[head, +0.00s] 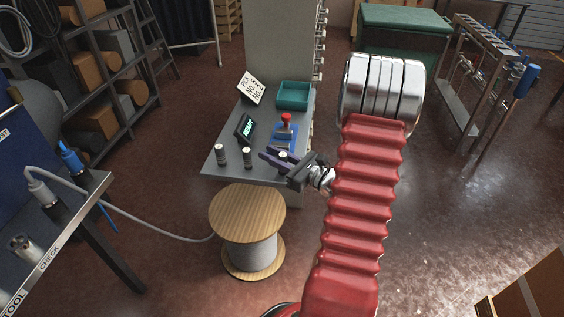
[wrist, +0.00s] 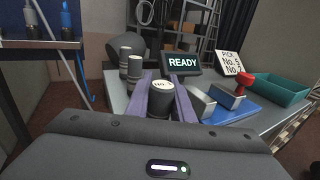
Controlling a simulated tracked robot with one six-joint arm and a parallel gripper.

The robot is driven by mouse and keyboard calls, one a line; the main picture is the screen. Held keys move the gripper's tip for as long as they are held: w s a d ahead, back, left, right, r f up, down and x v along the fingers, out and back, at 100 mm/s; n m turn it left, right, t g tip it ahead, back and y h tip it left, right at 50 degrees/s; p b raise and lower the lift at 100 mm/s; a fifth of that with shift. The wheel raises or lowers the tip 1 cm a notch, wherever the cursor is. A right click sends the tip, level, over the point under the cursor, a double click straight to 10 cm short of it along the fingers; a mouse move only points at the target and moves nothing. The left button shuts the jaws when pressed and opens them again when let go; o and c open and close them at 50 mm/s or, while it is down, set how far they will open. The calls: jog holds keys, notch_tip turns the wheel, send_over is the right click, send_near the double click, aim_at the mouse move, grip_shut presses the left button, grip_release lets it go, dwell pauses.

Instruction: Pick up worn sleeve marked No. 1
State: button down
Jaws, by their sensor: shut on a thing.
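My gripper (head: 279,158), with two purple fingers, is shut on a short dark cylindrical sleeve (wrist: 160,101) at the front right of the grey bench. In the wrist view the fingers (wrist: 160,96) lie on either side of it. Two similar sleeves stand upright to the left, one at the bench's left (head: 221,155) and one nearer my gripper (head: 247,157). They also show in the wrist view (wrist: 125,58) (wrist: 134,71). I cannot read their numbers.
Behind are a READY display (head: 245,128), a PICK sign (head: 250,88) and a teal tray (head: 293,94). A blue fixture with a red knob (head: 286,122) stands close behind my gripper. A wooden-topped spool (head: 247,213) stands before the bench (head: 216,171).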

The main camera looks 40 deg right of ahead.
notch_tip(320, 180, up, 10)
dwell(0.8)
dwell(0.5)
